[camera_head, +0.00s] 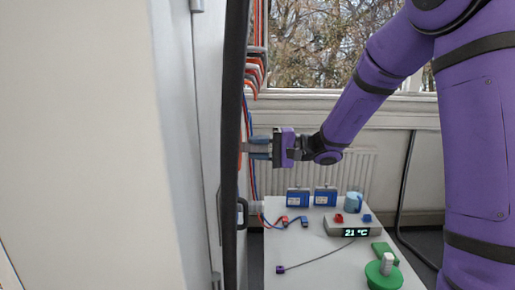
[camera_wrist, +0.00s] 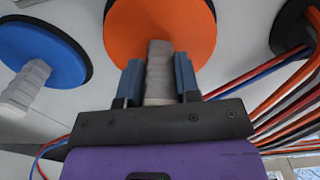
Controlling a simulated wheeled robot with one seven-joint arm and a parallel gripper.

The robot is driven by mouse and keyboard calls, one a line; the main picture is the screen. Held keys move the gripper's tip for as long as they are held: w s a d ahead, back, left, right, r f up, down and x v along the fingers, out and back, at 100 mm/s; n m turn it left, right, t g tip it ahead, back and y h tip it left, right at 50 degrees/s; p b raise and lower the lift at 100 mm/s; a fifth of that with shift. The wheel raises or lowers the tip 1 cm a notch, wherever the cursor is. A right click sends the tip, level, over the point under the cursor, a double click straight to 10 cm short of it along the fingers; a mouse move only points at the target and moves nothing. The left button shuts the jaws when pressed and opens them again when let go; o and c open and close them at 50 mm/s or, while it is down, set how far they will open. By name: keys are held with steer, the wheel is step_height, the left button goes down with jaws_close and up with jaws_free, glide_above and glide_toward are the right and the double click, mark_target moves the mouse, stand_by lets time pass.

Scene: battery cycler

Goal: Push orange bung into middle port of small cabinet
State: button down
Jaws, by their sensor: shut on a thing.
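The orange bung (camera_wrist: 160,25) is a disc with a grey ribbed handle (camera_wrist: 158,75), in the top middle of the wrist view. My gripper (camera_wrist: 158,78) is shut on that handle with its blue-grey fingers either side. The disc faces the pale cabinet panel (camera_wrist: 82,14), and black rim shows at its edges. The disc hides the port behind it, so I cannot tell how deep it sits. In the head view my gripper (camera_head: 260,149) reaches left to the cabinet, whose dark edge (camera_head: 233,130) hides most of the bung.
A blue bung (camera_wrist: 40,50) sits at the left on the panel. Below my arm, a white table (camera_head: 310,262) holds blue boxes (camera_head: 298,198), a display unit (camera_head: 352,228) and a green bung (camera_head: 377,278).

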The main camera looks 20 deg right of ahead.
steer(key=shift+w+a, duration=0.2)
steer(key=shift+a, duration=0.4)
jaws_free()
stand_by(0.5)
steer(key=shift+d, duration=0.15)
steer(key=v, duration=1.1)
stand_by(1.5)
stand_by(0.4)
